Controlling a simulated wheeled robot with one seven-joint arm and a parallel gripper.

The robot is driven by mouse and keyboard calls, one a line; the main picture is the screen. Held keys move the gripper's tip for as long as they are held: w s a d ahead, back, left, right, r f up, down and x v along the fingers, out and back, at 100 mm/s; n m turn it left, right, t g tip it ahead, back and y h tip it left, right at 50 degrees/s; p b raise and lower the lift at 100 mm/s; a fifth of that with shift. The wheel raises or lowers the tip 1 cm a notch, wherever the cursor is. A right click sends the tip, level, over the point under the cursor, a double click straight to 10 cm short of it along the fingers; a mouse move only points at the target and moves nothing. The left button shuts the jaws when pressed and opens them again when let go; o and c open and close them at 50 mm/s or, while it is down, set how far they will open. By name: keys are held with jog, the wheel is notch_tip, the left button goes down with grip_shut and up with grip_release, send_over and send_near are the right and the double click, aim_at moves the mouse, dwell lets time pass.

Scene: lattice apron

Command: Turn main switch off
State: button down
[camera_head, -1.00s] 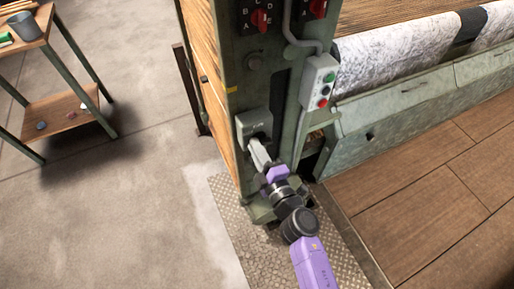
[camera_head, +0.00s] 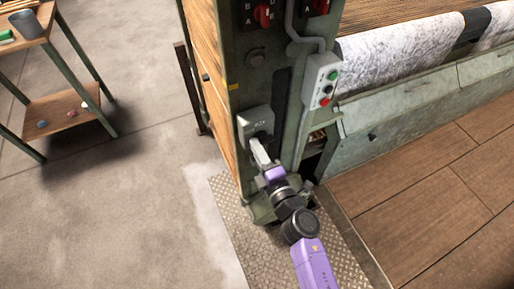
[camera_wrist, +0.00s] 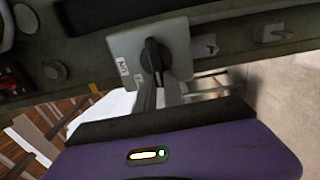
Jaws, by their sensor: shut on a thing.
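The main switch is a pale grey box (camera_head: 254,120) on the green machine post, low on its front face. In the wrist view the box (camera_wrist: 177,45) carries a black rotary knob (camera_wrist: 153,55), which stands roughly upright in that picture. My gripper (camera_head: 257,147) reaches the box from below. In the wrist view its fingers (camera_wrist: 155,88) are closed on the knob and hide its lower part. The knob is mostly hidden by the gripper in the head view.
A push-button box (camera_head: 322,80) with green, white and red buttons is up and right on the post. Red selector knobs (camera_head: 264,15) are above. A wooden-topped trolley (camera_head: 60,110) stands at the left. The concrete floor (camera_head: 130,200) between is clear.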

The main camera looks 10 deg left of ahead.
jog(key=c, duration=1.5)
grip_release()
jog(key=shift+o, duration=0.2)
jog(key=shift+f, duration=0.1)
jog(key=p+v, duration=0.1)
jog(key=v, duration=0.6)
jog(key=shift+s+d+r, duration=0.2)
jog(key=shift+s+d, duration=0.05)
jog(key=shift+s, duration=0.05)
